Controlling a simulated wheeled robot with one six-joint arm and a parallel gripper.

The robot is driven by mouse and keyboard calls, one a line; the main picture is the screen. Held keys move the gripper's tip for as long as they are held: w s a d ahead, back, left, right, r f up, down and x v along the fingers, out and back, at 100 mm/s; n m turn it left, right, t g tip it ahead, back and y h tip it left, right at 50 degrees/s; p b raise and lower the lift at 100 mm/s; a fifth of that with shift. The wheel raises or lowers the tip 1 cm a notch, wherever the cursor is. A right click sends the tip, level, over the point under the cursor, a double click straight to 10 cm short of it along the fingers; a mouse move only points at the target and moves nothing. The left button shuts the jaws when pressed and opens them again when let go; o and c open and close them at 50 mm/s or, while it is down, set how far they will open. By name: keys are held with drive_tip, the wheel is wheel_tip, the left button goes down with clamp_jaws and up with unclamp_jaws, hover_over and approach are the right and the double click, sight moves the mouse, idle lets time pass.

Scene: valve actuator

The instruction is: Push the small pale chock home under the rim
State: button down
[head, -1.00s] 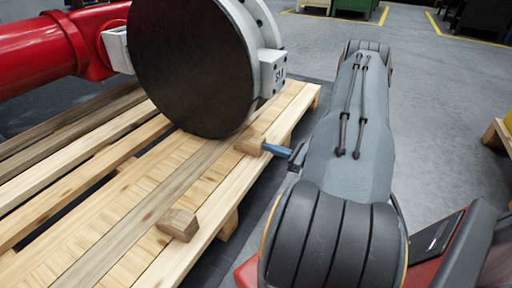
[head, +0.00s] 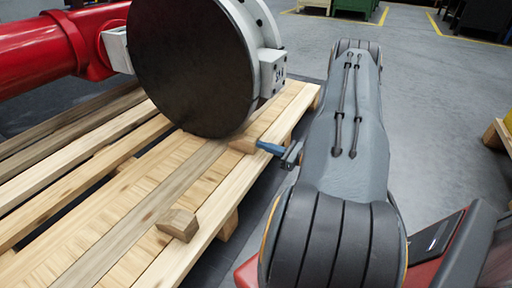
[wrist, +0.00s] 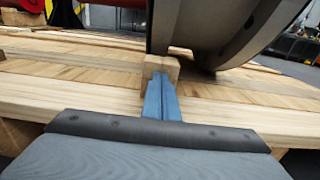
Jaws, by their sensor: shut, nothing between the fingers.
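The small pale wooden chock (head: 243,144) lies on the pallet against or just under the lower right edge of the big dark disc (head: 190,70). Part of it is hidden by the disc. My gripper (head: 262,147) has its blue fingers shut, with nothing between them. The fingertips touch, or nearly touch, the chock's outer face. In the wrist view the fingers (wrist: 160,80) point straight at the chock (wrist: 162,62), which sits beside the disc's rim (wrist: 215,50).
A second wooden block (head: 178,224) lies nearer on the slatted pallet (head: 110,215). A red cylinder (head: 35,52) joins the valve at the left. Grey floor (head: 430,110) is open to the right.

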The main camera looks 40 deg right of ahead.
sight(251, 141)
drive_tip(key=shift+x, duration=0.95)
drive_tip(key=shift+w+a, duration=0.15)
drive_tip(key=shift+w, duration=0.15)
drive_tip(key=shift+w+a, duration=0.15)
drive_tip(key=shift+w, duration=0.15)
drive_tip(key=shift+w+a, duration=0.15)
drive_tip(key=shift+w, duration=0.15)
drive_tip(key=shift+w+a, duration=0.25)
drive_tip(key=shift+w, duration=0.4)
drive_tip(key=shift+w+a+b, duration=0.15)
drive_tip(key=shift+w+b, duration=0.15)
drive_tip(key=shift+w, duration=0.15)
drive_tip(key=p+v, duration=0.3)
drive_tip(key=v, duration=0.7)
idle(0.6)
